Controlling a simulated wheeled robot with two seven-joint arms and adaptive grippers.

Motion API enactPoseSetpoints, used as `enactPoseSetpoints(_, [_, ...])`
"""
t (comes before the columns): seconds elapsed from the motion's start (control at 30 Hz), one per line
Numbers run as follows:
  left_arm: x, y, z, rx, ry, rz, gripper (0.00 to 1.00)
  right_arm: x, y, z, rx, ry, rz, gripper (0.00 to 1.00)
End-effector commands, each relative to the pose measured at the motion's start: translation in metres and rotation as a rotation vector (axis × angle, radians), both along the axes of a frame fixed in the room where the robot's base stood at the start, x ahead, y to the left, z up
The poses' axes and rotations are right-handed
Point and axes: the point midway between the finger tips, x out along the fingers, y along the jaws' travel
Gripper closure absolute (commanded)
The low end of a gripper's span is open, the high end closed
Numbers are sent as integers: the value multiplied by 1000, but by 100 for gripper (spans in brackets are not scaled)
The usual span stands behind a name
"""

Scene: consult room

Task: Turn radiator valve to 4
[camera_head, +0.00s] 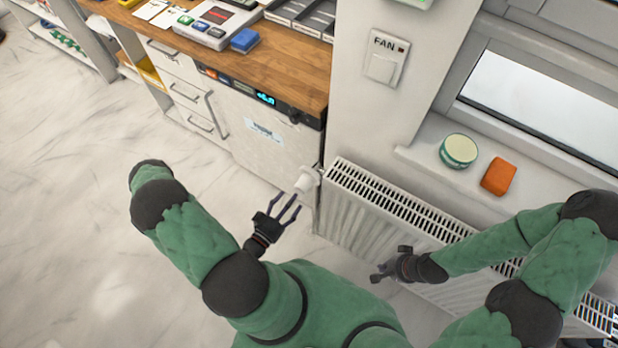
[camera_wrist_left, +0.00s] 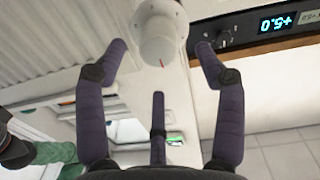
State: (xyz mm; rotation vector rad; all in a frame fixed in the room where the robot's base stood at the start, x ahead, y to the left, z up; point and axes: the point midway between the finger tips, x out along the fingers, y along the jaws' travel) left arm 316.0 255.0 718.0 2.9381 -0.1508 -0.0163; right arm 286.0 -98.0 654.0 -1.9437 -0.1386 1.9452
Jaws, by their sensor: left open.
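The radiator valve (camera_head: 306,181) is a white round knob at the left end of the white radiator (camera_head: 400,216). In the left wrist view the valve knob (camera_wrist_left: 157,42) shows a red mark on its face, beyond and between my fingers. I cannot read any number on it. My left gripper (camera_head: 288,200) is open, just short of the knob, with its fingers pointing at it; it also shows in the left wrist view (camera_wrist_left: 160,70). My right gripper (camera_head: 382,270) is beside the radiator's front, away from the valve; whether it is open is unclear.
A wooden counter (camera_head: 270,66) with a fridge-like unit (camera_head: 262,130) under it stands left of the valve. A windowsill above the radiator holds a green tin (camera_head: 458,151) and an orange block (camera_head: 498,176). A FAN switch (camera_head: 385,58) is on the wall. The floor at left is clear.

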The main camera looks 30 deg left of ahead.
Motion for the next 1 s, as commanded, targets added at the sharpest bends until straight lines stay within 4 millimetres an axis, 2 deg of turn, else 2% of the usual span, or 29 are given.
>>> enactPoseSetpoints(0.7, [78, -11, 0, 5, -3, -10, 30, 0, 0, -12, 0, 0, 0, 100])
enactPoseSetpoints(1.0, [98, -12, 0, 5, -2, -6, 30, 0, 0, -15, 0, 0, 0, 100])
